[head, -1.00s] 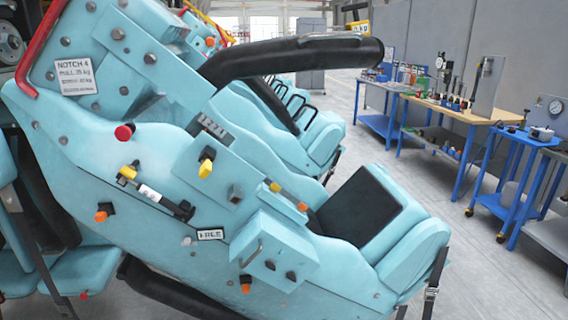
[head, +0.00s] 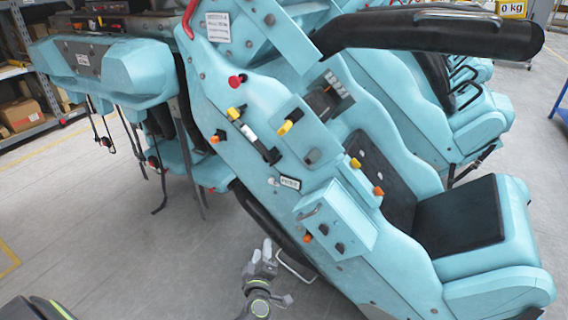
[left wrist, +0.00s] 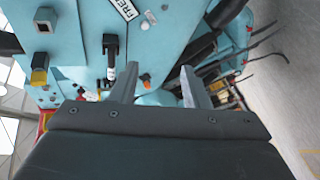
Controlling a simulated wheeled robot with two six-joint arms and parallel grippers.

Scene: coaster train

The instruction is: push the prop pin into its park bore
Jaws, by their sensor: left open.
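The teal coaster seat carries on its side a rod with a white band and dark ends (head: 249,131), which looks like the prop pin. It lies along a slanted line beside a yellow knob (head: 233,113). A dark rod with a white section (left wrist: 111,58) also shows in the left wrist view, near the left finger's tip. I cannot tell for sure which hole is the park bore. My left gripper (head: 268,255) is low beside the seat's underside, well below the rod. In the left wrist view its fingers (left wrist: 158,80) are apart with nothing between them. My right gripper is not seen.
A FREE label (head: 288,182), a box with orange and dark knobs (head: 336,221) and a red knob (head: 236,80) sit on the seat side. A black tube (head: 262,220) runs under the seat. Straps hang at left. The floor (head: 150,260) is clear at lower left.

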